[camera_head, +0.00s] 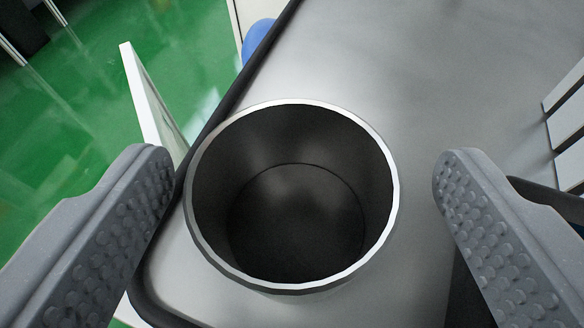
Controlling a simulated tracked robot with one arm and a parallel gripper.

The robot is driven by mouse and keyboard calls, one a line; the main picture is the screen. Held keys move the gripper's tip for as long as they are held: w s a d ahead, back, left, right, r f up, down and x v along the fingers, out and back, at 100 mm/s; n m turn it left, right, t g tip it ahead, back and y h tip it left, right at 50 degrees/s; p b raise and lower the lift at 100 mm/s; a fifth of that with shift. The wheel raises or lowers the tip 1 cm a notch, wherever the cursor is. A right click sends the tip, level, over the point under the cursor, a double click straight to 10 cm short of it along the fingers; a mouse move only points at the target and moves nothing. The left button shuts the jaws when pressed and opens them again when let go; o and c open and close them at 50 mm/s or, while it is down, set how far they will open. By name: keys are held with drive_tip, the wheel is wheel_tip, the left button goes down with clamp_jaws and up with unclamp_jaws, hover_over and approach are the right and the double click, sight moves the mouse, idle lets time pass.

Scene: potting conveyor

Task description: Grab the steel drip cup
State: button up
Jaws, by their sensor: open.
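The steel drip cup (391,215) stands upright on a grey metal surface, near its dark-edged corner. I look down into its open mouth, and its dark inside looks empty. My gripper (303,185) is open, with one grey studded finger to the left of the cup and the other to the right. The cup's rim lies between the fingertips. A narrow gap shows on the left and a wider one on the right, so neither finger appears to touch it. The cup's outer wall is mostly hidden below the rim.
The metal surface (440,70) is bare behind the cup. White slats (568,120) stand at the right edge. Past the dark left edge lie a green floor (90,110), a white upright panel (148,100) and a blue rounded object (257,38).

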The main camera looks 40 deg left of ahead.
sight(296, 137)
drive_tip(key=shift+x, duration=1.95)
drive_tip(key=shift+s, duration=0.15)
drive_tip(key=c, duration=1.1)
